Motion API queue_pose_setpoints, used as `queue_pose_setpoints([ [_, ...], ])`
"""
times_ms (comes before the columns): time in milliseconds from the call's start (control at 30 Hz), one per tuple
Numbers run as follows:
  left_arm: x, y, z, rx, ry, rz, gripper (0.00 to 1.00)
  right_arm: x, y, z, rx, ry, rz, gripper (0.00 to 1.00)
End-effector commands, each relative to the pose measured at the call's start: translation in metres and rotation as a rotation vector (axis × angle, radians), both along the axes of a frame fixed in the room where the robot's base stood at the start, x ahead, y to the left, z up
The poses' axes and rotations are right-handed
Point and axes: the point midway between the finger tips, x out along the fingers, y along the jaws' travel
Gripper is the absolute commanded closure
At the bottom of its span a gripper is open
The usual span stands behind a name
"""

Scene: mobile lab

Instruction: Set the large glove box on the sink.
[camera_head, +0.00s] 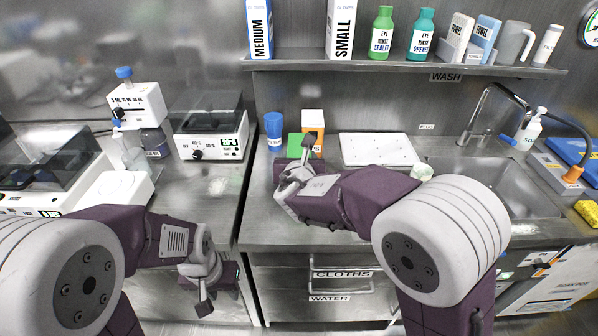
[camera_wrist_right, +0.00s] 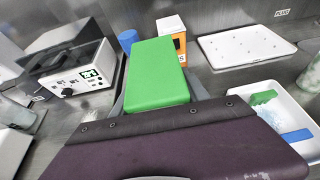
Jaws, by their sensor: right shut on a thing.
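A green box (camera_wrist_right: 158,75), its label not visible, is between the fingers of my right gripper (camera_wrist_right: 160,98); I take it for the large glove box. In the head view the green box (camera_head: 295,144) shows only partly behind my right gripper (camera_head: 297,172), which is shut on it over the middle counter. The sink (camera_head: 502,188) is a steel basin at the right, partly hidden by my right arm. My left gripper (camera_head: 213,289) hangs low at the front of the left counter, its fingers apart and empty.
The faucet (camera_head: 476,112) and a soap bottle (camera_head: 530,128) stand behind the basin. The shelf (camera_head: 400,66) overhangs the counter.

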Motion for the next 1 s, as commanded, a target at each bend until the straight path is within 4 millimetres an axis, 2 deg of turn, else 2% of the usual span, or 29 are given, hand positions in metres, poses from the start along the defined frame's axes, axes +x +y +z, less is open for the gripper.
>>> queue_pose_setpoints([
  [100,0.000,0.000,-0.001,0.000,0.000,0.000,0.64,0.001,0.001,-0.002,0.000,-0.002,-0.001,1.00],
  [233,0.000,0.000,-0.015,0.000,0.000,0.000,0.64,0.001,0.001,-0.028,-0.003,0.000,0.000,1.00],
  [333,0.000,0.000,-0.019,0.000,0.000,0.000,0.64,0.001,0.001,-0.040,-0.002,0.000,0.000,1.00],
  [667,0.000,0.000,-0.020,0.000,0.000,0.000,0.64,0.001,0.001,-0.042,0.000,-0.002,-0.001,1.00],
  [700,0.000,0.000,-0.020,0.000,0.000,0.000,0.64,0.001,0.001,-0.043,0.000,0.001,-0.001,0.42],
  [767,0.000,0.000,-0.019,0.000,0.000,0.000,0.64,0.001,0.001,-0.042,0.000,0.001,-0.001,0.26],
  [1000,0.000,0.000,-0.019,0.000,0.000,0.000,0.64,0.001,0.001,-0.042,0.000,0.000,-0.001,0.26],
])
